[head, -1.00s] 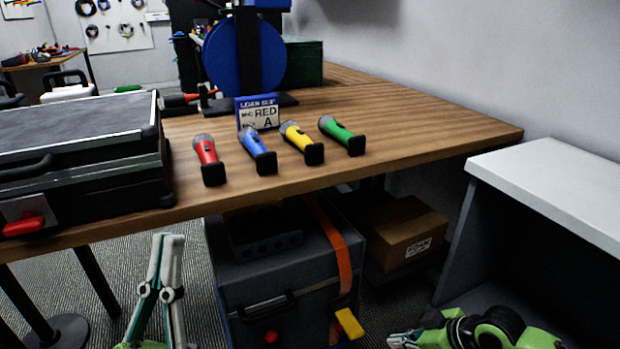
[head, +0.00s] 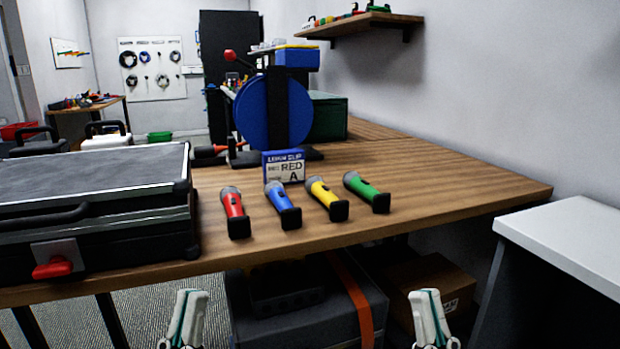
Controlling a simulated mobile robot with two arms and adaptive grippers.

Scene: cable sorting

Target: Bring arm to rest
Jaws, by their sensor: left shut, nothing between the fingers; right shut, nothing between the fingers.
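My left gripper (head: 188,312) shows at the bottom of the head view, left of centre, pointing up with its fingers together and nothing in them. My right gripper (head: 428,312) shows at the bottom right of centre, also upright, shut and empty. Both are in front of the wooden table (head: 440,185) and apart from it. The rest of both arms is out of view.
A grey case (head: 290,318) and cardboard box (head: 430,280) sit below. A white-topped unit (head: 570,235) stands right.

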